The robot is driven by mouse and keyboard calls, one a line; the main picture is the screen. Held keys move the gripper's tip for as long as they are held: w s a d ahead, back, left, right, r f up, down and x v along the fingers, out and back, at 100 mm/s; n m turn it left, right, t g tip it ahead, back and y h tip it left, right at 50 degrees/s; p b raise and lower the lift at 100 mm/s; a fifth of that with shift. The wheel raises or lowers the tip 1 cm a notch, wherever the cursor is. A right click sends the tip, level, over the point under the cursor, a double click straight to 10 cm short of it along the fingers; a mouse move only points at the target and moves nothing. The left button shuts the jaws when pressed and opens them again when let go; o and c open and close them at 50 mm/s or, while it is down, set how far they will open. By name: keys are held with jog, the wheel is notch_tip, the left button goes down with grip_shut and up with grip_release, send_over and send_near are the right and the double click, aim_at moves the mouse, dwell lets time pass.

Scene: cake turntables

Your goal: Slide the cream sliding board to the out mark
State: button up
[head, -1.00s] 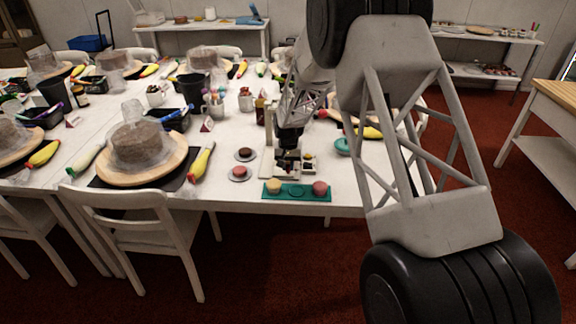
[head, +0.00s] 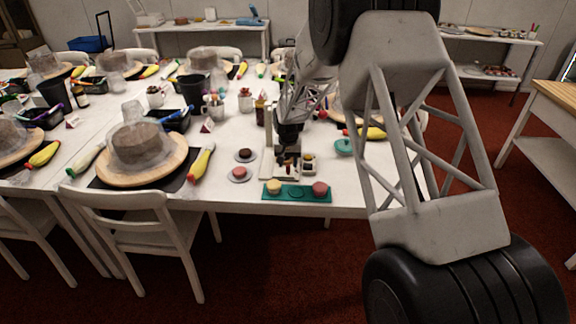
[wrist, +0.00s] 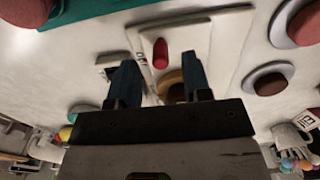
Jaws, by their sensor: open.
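The cream sliding board (wrist: 205,40) lies below my gripper in the wrist view, a flat pale plate with a red oval knob (wrist: 160,52) on it. A small label (wrist: 140,58) with dark lettering sits beside the knob; I cannot read it surely as the out mark. My gripper (wrist: 159,65) is open, its two dark fingers on either side of a round brown piece (wrist: 172,85). Contact with the board or knob cannot be told. In the head view my gripper (head: 287,160) is low over the cream fixture (head: 268,140), largely hiding the board.
A green tray (head: 297,198) with pink and yellow pieces lies at the table's front edge. Two small round plates (head: 239,174) sit left of the fixture. A covered cake on a wooden turntable (head: 165,172) stands farther left. A teal bowl (head: 343,147) lies to the right.

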jog(key=shift+r, duration=2.5)
jog(key=shift+s+d+r, duration=0.15)
jog(key=shift+r, duration=0.1)
jog(key=s+d+r+t, duration=0.1)
jog(key=s+d+r, duration=0.7)
jog(key=s+r, duration=0.3)
jog(key=s+d+r, duration=0.7)
jog(key=s+r, duration=0.4)
jog(key=s, duration=0.1)
jog(key=s+d, duration=0.3)
jog(key=s, duration=0.7)
jog(key=s+d+r+t, duration=0.1)
jog(key=s+d, duration=0.2)
jog(key=s, duration=0.7)
jog(key=s+d+r, duration=0.1)
jog(key=s+d, duration=0.1)
jog(key=s, duration=0.9)
jog(key=shift+d+t, duration=0.3)
jog(key=shift+d, duration=0.1)
